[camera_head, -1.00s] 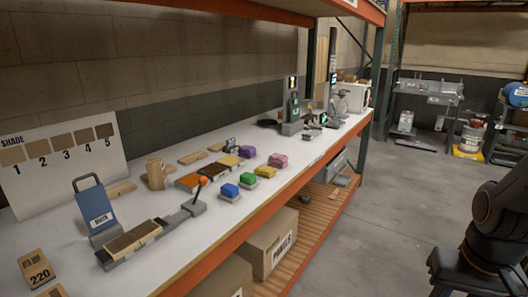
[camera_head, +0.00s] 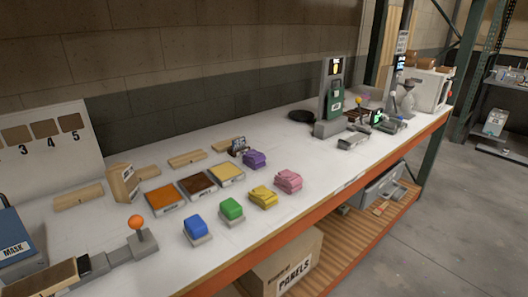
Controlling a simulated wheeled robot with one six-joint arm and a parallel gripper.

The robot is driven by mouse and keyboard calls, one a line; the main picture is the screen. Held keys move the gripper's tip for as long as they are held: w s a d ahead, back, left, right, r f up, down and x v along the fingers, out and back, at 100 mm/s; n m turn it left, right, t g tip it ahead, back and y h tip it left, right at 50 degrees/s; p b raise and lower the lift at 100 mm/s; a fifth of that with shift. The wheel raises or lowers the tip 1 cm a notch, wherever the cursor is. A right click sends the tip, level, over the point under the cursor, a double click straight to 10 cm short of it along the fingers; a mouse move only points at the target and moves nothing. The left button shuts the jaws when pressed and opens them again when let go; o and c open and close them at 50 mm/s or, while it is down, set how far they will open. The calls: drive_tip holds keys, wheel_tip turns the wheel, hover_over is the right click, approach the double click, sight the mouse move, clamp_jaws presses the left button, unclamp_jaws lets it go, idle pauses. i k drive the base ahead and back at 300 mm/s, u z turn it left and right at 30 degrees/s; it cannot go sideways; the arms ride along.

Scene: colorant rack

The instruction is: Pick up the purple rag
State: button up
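The purple rag (camera_head: 255,159) is a small folded bundle on the white shelf top, behind the yellow rag and to the right of the yellow-topped tray. It appears to rest on a low grey base, mostly hidden. My gripper is not in the current view, so its state and its distance from the rag do not show.
In front of the purple rag stand a blue rag (camera_head: 195,226), a green rag (camera_head: 231,209), a yellow rag (camera_head: 263,197) and a pink rag (camera_head: 288,181). An orange-knobbed lever (camera_head: 137,224) is at left. A small dark device (camera_head: 238,147) stands close behind the purple rag. The orange shelf edge (camera_head: 330,205) runs along the front.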

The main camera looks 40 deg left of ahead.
sight(253, 160)
drive_tip(key=u, duration=0.45)
drive_tip(key=i, duration=0.85)
drive_tip(key=u, duration=1.35)
drive_tip(key=i, duration=0.55)
drive_tip(key=u, duration=0.55)
